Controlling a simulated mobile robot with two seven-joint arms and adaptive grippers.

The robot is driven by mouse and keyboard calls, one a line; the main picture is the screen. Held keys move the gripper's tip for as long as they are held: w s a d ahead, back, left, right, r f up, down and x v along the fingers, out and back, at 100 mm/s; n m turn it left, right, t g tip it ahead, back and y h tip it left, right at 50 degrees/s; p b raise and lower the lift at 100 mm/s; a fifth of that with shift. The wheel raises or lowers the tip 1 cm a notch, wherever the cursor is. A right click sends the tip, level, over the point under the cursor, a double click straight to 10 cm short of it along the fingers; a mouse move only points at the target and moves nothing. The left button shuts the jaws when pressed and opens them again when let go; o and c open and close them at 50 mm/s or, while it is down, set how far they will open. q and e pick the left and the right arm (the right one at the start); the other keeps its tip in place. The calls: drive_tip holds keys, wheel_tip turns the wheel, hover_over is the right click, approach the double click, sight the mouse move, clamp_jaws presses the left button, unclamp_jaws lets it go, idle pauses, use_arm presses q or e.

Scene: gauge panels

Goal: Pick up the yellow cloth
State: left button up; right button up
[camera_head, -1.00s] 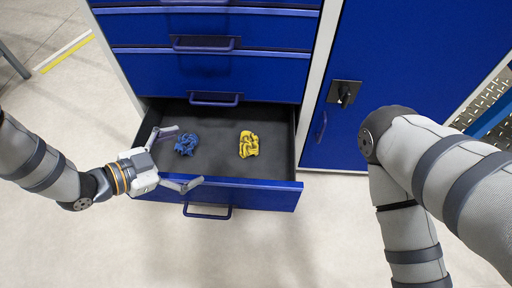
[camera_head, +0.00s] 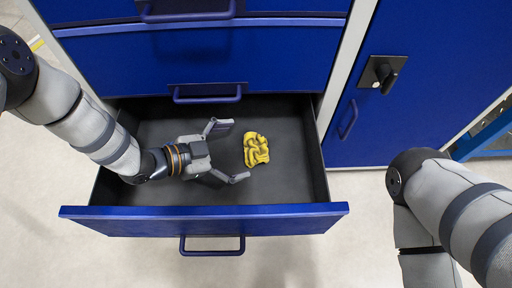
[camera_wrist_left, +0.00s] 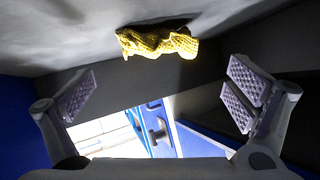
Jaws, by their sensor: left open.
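The crumpled yellow cloth (camera_head: 256,149) lies on the dark floor of the open drawer (camera_head: 205,222), right of its middle. My left gripper (camera_head: 231,151) is inside the drawer, just left of the cloth, with its fingers spread and pointing at it. Nothing shows between the fingers. In the left wrist view the cloth (camera_wrist_left: 158,42) is at the top centre, beyond the two open finger pads (camera_wrist_left: 162,95). My right arm shows at the right of the head view, but its gripper is out of the picture.
A blue cabinet door (camera_head: 425,70) with a black latch (camera_head: 381,73) stands at the right. Bare drawer floor lies around the cloth.

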sight(250, 148)
use_arm(q)
drive_tip(key=b+x, duration=0.1)
drive_tip(key=x, duration=0.1)
drive_tip(key=b+x, duration=0.1)
drive_tip(key=x, duration=0.2)
drive_tip(key=shift+f, duration=0.4)
drive_tip(key=shift+r, duration=0.2)
drive_tip(key=c, duration=0.8)
use_arm(e)
drive_tip(key=shift+s+f+g, duration=0.3)
drive_tip(key=shift+s+f, duration=0.2)
drive_tip(key=shift+f, duration=0.25)
